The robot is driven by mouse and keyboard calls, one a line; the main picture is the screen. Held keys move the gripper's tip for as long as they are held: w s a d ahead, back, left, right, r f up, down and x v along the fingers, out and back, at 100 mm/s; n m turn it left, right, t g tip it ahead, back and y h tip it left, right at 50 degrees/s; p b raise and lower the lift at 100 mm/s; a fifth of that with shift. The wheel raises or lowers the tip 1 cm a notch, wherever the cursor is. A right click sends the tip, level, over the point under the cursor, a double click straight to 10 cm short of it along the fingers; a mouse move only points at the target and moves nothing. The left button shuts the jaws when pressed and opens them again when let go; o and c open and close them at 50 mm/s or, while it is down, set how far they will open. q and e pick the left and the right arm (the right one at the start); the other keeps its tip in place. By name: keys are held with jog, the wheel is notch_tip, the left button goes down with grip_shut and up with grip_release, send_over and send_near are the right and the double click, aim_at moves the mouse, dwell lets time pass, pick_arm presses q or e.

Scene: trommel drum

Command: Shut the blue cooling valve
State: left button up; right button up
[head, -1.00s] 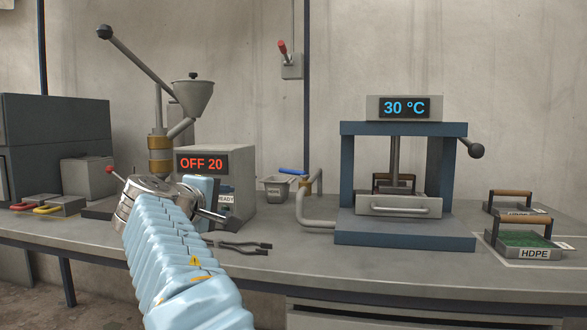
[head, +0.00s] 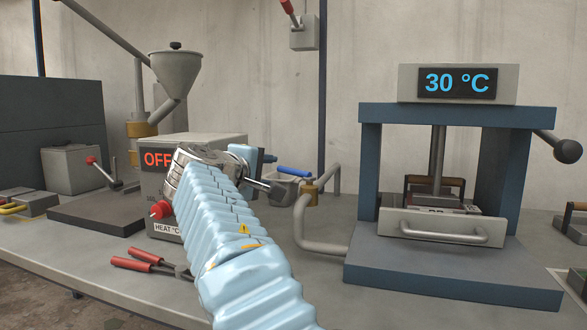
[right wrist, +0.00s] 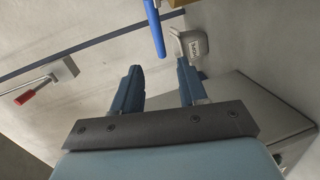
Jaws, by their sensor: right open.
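The blue cooling valve handle (head: 294,171) sits on a brass body (head: 308,187) at the top of a grey pipe, left of the press, in the head view. The handle lies nearly level and points left from the brass body. In the right wrist view the blue handle (right wrist: 154,28) shows at the top, ahead of the fingers, with a corner of brass beside it. My right gripper (right wrist: 160,82) is open and empty, its two fingers short of the handle. In the head view my right gripper (head: 268,172) is left of the valve, partly hidden by its own wrist. My left gripper is out of view.
The grey pipe (head: 306,232) bends to the press (head: 455,266), which reads 30 °C. A small grey bin (head: 278,189) stands behind the handle. The grey control box (head: 225,145) is left of my gripper. Red-handled pliers (head: 145,260) lie on the bench.

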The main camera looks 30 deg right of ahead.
aim_at(285, 171)
jog(key=p+x, duration=0.2)
jog(key=x, duration=0.8)
jog(key=shift+w+d, duration=0.1)
jog(key=shift+d, duration=0.25)
jog(key=shift+w+d+f+p, duration=0.2)
jog(key=shift+w+d+p, duration=0.1)
jog(key=shift+w+d, duration=0.2)
jog(key=shift+s, duration=0.1)
grip_shut()
